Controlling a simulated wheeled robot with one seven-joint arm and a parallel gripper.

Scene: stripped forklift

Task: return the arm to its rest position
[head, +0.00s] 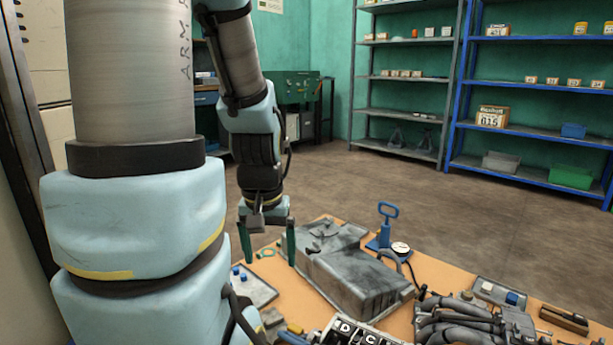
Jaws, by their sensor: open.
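My gripper (267,244) hangs pointing down above the back left part of the workbench. Its two dark green fingers are spread apart, with nothing seen between them. My arm is bent at the elbow, with its large light blue and grey links filling the left of the head view. A grey metal block (350,275) lies on the orange-brown table top (422,262), just right of my gripper. Whether the fingertips touch the table cannot be told.
A blue hand pump with a gauge (388,232) stands behind the block. Dark hoses or pipes (450,322) crowd the front right, beside a small tray (499,295). Another tray (255,287) lies left of the block. Shelves (535,130) stand far back across open floor (400,190).

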